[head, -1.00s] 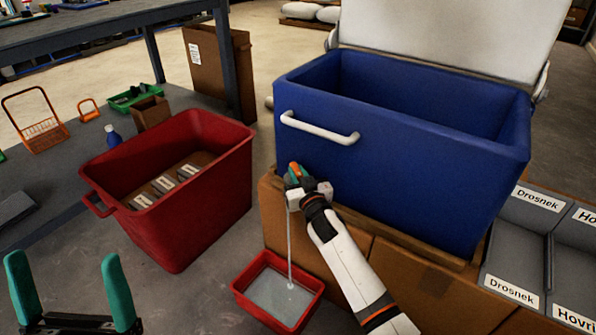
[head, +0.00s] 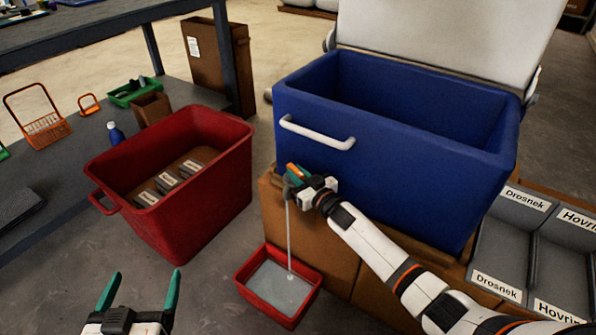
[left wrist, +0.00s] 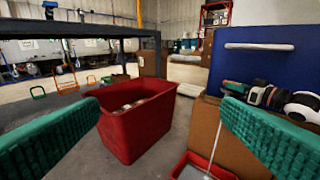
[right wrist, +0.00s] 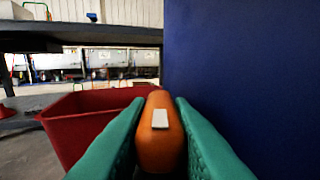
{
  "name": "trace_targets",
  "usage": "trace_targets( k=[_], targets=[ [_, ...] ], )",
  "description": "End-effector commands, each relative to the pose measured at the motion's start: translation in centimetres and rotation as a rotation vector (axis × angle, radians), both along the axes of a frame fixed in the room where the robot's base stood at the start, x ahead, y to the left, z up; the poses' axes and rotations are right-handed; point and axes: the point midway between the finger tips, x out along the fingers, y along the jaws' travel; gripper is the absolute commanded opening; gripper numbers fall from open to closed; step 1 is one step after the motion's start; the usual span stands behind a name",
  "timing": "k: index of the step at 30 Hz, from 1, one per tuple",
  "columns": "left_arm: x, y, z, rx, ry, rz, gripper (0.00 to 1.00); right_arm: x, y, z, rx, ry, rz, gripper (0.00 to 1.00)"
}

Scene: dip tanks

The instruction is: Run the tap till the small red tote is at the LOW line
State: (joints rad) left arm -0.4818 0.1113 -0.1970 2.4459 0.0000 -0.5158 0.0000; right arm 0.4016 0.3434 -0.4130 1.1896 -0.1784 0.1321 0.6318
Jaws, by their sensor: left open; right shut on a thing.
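The small red tote (head: 247,297) stands on the floor below the front of the blue tank (head: 400,150). A thin stream of water falls into it, and grey water (head: 277,285) covers its bottom; I cannot make out a LOW line. My right gripper (head: 296,174) is at the tank's lower left corner, shut on the orange tap handle (right wrist: 158,140), which sits between its green fingers in the right wrist view. My left gripper (head: 138,290) is open and empty, left of the small tote. The small tote also shows in the left wrist view (left wrist: 183,172).
A large red tote (head: 200,205) with several labelled blocks stands left of the tank. Cardboard boxes (head: 310,240) are under the tank. Grey labelled bins (head: 500,245) stand at the right.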

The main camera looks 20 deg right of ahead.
Motion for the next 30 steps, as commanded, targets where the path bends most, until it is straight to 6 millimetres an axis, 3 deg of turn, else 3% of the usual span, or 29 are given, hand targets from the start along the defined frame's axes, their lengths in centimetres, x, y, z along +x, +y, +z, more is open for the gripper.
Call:
trace_targets(
  k=[12, 13, 17, 27, 30],
  targets=[
    [-0.2, 0.2, -0.8, 0.013, 0.050, 0.003, 0.87, 0.0, 0.2, 0.1, 0.004, -0.002, 0.019, 0.00],
    [-0.2, 0.2, -0.8, 0.013, 0.049, 0.003, 0.87, 0.0, 0.2, 0.1, 0.004, -0.003, 0.019, 0.23],
    [-0.2, 0.2, -0.8, 0.013, 0.049, 0.003, 0.87, 0.0, 0.1, 0.1, 0.004, -0.002, 0.017, 0.42],
    [-0.2, 0.2, -0.7, 0.014, 0.055, 0.004, 0.87, -0.3, -0.1, 0.0, 0.002, 0.002, 0.014, 0.42],
    [-0.6, 0.4, -1.7, 0.029, 0.117, 0.007, 0.87, -1.0, -0.4, 0.0, 0.001, 0.003, 0.014, 0.42]
  ],
)
